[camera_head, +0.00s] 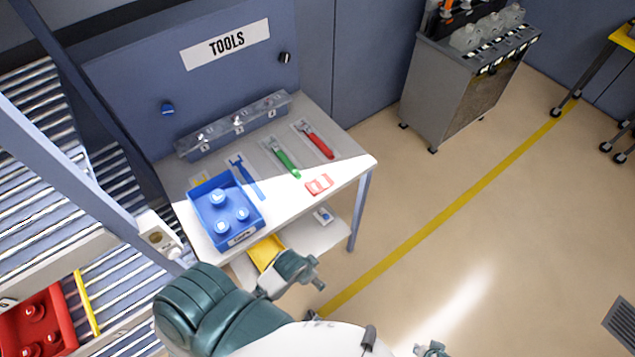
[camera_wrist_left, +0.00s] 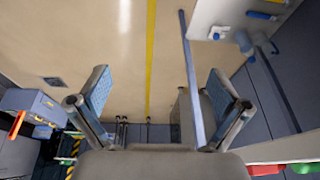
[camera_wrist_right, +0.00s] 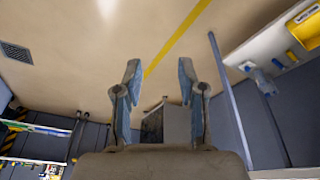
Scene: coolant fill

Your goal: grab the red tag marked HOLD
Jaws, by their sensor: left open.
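The red tag (camera_head: 319,184) lies flat on the white table near its front edge, right of the blue tray; its lettering is too small to read. My left gripper (camera_wrist_left: 157,95) is open and empty, its two fingers wide apart. In the head view my left arm's end is in front of and below the table edge, apart from the tag. I cannot make out the tag in either wrist view.
On the table (camera_head: 350,166) lie a red-handled tool (camera_head: 318,143), a green-handled tool (camera_head: 284,160) and a blue tool (camera_head: 246,177). A blue tray (camera_head: 254,222) with blue parts stands at its left front. A yellow bin (camera_head: 265,252) sits on the lower shelf.

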